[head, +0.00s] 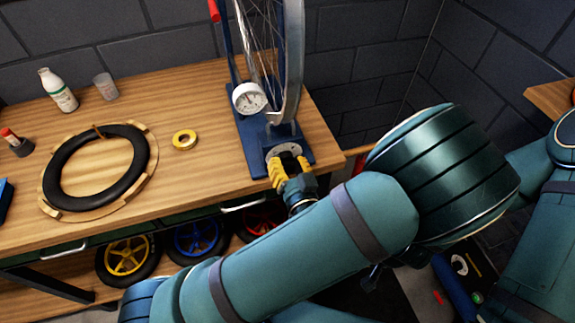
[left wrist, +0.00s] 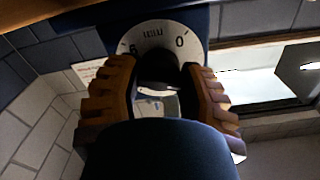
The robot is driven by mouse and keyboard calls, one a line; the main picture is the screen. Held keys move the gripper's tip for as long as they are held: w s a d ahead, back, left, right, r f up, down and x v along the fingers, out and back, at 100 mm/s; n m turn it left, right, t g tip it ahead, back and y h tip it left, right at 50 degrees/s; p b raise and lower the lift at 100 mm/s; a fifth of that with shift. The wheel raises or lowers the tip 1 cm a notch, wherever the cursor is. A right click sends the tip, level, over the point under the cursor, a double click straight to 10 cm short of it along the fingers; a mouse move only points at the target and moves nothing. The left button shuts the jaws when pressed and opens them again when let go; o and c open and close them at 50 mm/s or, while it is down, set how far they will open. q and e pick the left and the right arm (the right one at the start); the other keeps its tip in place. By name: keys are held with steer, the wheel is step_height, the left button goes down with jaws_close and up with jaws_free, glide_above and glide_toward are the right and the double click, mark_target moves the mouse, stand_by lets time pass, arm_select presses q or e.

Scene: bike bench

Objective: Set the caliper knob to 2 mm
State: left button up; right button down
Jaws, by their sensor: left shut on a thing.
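The caliper knob (left wrist: 158,68) is dark and sits in front of a pale round scale plate (left wrist: 160,38). In the left wrist view the marks "6" at left and "0" at right can be read; the other marks are hidden or too small. My left gripper (head: 290,172), with yellow-orange ribbed fingers, is at the front of the blue stand (head: 252,150). In the left wrist view its fingers (left wrist: 160,80) are closed on both sides of the knob. The knob's pointer cannot be made out. The plate's rim (head: 283,149) shows past the fingers. My right gripper is not in view.
A wheel (head: 293,60) stands upright in the blue stand beside a white dial gauge (head: 249,97). A tyre (head: 62,152), a tape roll (head: 184,139), a white bottle (head: 58,90) and a cup (head: 106,86) are on the wooden bench. Several small wheels are underneath.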

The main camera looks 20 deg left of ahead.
arm_select(q)
steer(key=shift+n, duration=0.4)
steer(key=o, duration=1.2)
steer(key=v, duration=1.2)
